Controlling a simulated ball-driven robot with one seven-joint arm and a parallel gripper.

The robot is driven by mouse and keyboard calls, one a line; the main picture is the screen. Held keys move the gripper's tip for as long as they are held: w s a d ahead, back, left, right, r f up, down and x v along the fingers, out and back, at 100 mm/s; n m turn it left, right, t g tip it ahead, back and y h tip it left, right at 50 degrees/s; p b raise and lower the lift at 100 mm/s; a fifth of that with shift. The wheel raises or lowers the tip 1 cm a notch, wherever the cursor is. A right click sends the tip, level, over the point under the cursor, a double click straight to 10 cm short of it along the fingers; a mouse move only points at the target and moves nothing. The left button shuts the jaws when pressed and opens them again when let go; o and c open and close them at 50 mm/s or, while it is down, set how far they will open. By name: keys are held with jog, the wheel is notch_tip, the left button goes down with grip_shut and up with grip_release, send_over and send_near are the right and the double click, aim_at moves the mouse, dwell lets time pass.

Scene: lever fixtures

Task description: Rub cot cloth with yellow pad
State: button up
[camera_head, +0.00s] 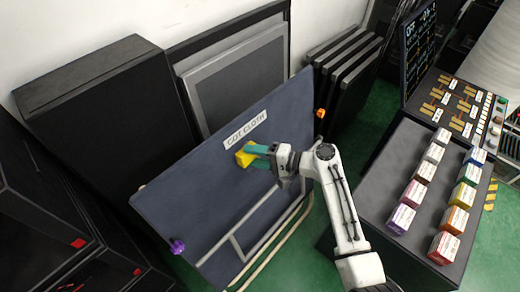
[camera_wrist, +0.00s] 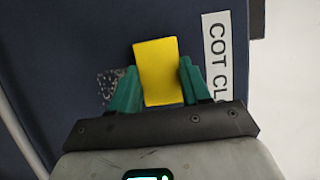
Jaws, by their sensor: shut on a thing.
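The cot cloth (camera_head: 200,190) is a dark blue sheet stretched on a tilted frame, with a white label reading "COT CLOTH" (camera_head: 246,130). My gripper (camera_head: 247,152) is shut on the yellow pad (camera_head: 242,158), held at the cloth just below the label. In the wrist view, the yellow pad (camera_wrist: 158,70) sits between the green fingers, in front of the blue cloth (camera_wrist: 60,50). A grey speckled patch (camera_wrist: 108,84) shows on the cloth left of the pad, partly hidden by the left finger. I cannot tell whether the pad touches the cloth.
A purple knob (camera_head: 177,246) is at the cloth's lower left corner and an orange one (camera_head: 320,113) at the right. A grey bench with several coloured boxes (camera_head: 403,219) stands at right. Dark panels (camera_head: 345,75) lean behind. Green floor shows between the cot and bench.

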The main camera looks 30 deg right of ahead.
jog(key=shift+s+a+p, duration=0.25)
jog(key=shift+a, duration=0.4)
jog(key=shift+s+a+p, duration=0.2)
jog(key=shift+a+p, duration=0.05)
jog(key=shift+a, duration=0.4)
jog(key=shift+s+a+p, duration=0.25)
jog(key=shift+a, duration=0.4)
jog(key=s+d+r+p, duration=0.1)
jog(key=s+d+p, duration=0.1)
jog(key=s, duration=0.3)
jog(key=shift+s+r+p, duration=0.15)
jog(key=shift+s+p, duration=0.15)
jog(key=shift+p, duration=0.05)
jog(key=s, duration=0.1)
jog(key=s+p, duration=0.1)
jog(key=d, duration=0.1)
jog(key=shift+s+r, duration=0.35)
jog(key=shift+s, duration=0.05)
